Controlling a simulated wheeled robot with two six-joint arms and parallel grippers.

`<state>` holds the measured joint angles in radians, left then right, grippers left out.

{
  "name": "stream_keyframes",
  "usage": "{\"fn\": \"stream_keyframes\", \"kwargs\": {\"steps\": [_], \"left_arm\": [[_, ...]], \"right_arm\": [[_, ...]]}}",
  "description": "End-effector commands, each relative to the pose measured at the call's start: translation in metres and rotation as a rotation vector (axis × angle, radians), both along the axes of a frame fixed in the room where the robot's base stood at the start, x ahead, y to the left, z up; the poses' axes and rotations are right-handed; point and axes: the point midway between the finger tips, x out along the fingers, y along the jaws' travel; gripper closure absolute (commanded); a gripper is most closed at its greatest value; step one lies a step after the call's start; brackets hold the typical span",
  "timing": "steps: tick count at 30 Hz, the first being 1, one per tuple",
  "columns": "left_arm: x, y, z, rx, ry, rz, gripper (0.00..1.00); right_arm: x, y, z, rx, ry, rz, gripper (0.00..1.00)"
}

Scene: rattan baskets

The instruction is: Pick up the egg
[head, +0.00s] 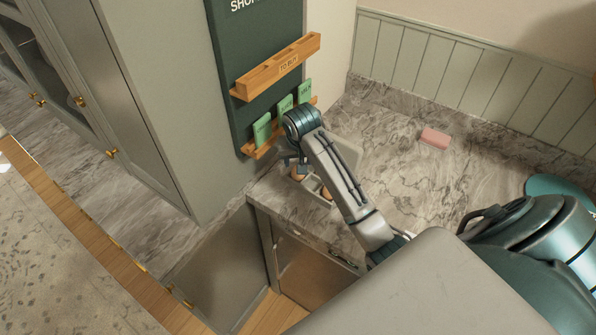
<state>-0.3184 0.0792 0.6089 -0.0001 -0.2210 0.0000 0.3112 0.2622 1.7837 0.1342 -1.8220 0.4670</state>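Brown eggs (326,192) sit in a small grey tray (309,185) near the front left corner of the marble counter. One of them (297,173) is partly covered by my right gripper (292,165). This gripper comes in from the right and points down at the tray's left end. Its fingers are small, dark and partly hidden behind the wrist, so I cannot tell whether they are open or touch an egg. My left gripper is not in view.
A dark green board with a wooden "TO BUY" shelf (277,68) and green cards (284,107) stands close behind my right wrist. A pink block (435,138) lies on the counter (400,170), with bare marble around it. A tall grey cabinet (160,90) rises at left.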

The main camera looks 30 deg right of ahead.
Motion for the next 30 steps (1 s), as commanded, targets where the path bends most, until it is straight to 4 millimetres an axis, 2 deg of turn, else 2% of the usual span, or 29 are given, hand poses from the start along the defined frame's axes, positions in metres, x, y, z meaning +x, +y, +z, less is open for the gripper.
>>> {"fn": "stream_keyframes", "kwargs": {"steps": [4, 9, 18, 21, 30], "left_arm": [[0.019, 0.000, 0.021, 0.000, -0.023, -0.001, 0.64], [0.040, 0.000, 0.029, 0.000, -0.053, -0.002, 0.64], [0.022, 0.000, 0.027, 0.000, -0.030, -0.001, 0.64], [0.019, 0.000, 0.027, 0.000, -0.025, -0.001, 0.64], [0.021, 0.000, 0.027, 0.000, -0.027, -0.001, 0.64]], "right_arm": [[0.001, -0.002, -0.016, 0.000, 0.007, -0.001, 0.53], [0.006, -0.005, -0.039, 0.000, 0.003, 0.000, 0.53], [0.008, -0.005, -0.045, 0.000, 0.001, 0.000, 0.53], [0.008, -0.005, -0.045, 0.000, 0.001, 0.000, 0.72], [0.008, -0.005, -0.044, 0.000, 0.000, 0.000, 0.74]]}}
